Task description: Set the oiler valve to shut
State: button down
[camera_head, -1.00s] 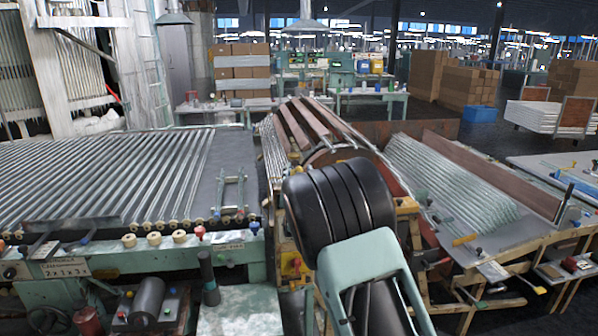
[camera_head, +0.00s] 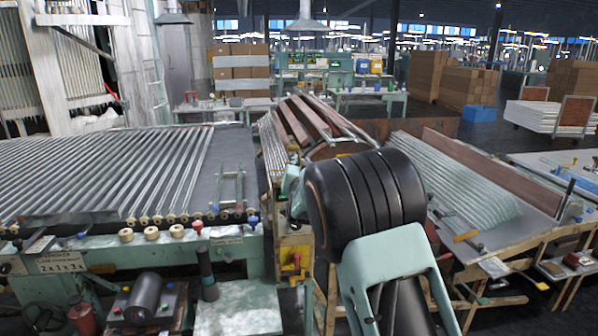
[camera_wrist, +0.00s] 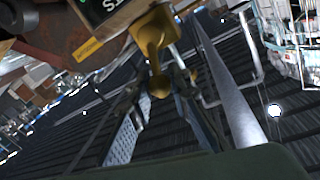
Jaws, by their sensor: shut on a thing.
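In the wrist view a yellow valve with a rounded handle (camera_wrist: 153,42) hangs from a yellow-edged housing at the top. I take it for the oiler valve. My gripper (camera_wrist: 162,84) reaches up to it, with one finger on each side of the handle's knobbed end, and is shut on it. The exact contact is small and dark. In the head view my black and green arm hides the gripper and the valve, so I cannot tell the handle's setting there.
A yellow box with a red and yellow control (camera_head: 295,262) stands left of my arm. A roller table with glass tubes (camera_head: 110,180) fills the left. A sloped rack of tubes (camera_head: 455,180) stands at right. A metal bar (camera_wrist: 228,85) runs close beside my gripper.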

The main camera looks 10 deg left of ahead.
jog(key=shift+w+d+f+m+g+y+b, duration=0.15)
jog(key=shift+d+f+m+g+y+b, duration=0.4)
jog(key=shift+m+b, duration=2.15)
jog(key=shift+w+d+f+m+g+y+b, duration=0.15)
jog(key=shift+d+f+m+b, duration=0.65)
jog(key=shift+m+b, duration=1.85)
jog(key=shift+w+d+f+m+g+y+b, duration=0.3)
jog(key=shift+f+m+b, duration=0.85)
jog(key=shift+b, duration=2.9)
jog(key=shift+s+d+r, duration=0.1)
jog(key=shift+r, duration=0.05)
jog(key=c, duration=1.8)
grip_release()
jog(key=shift+o, duration=0.2)
jog(key=v, duration=1.2)
